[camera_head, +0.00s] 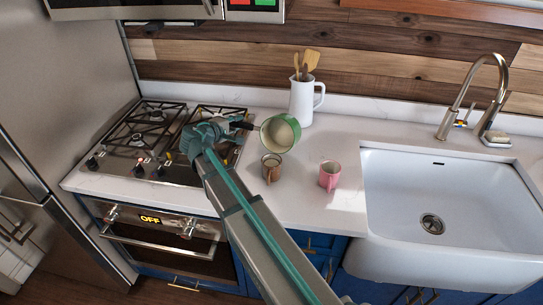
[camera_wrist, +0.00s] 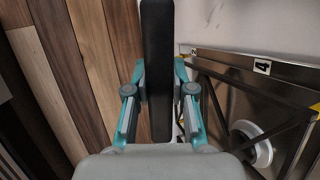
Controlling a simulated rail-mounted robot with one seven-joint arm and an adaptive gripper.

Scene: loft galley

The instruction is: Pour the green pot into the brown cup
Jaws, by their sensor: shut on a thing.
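The green pot (camera_head: 268,137) is held up by its dark handle, above the counter and just behind and above the brown cup. The brown cup (camera_head: 271,168) stands upright on the counter below the pot's rim. My gripper (camera_head: 232,127) is shut on the pot's handle, to the left of the pot. In the wrist view the black handle (camera_wrist: 158,40) runs between the two fingers of my gripper (camera_wrist: 159,85).
A pink cup (camera_head: 329,176) stands right of the brown cup. A white jug (camera_head: 301,103) with wooden utensils stands behind the pot. The gas stove (camera_head: 135,140) is on the left and the white sink (camera_head: 450,205) on the right. The counter between cups and sink is clear.

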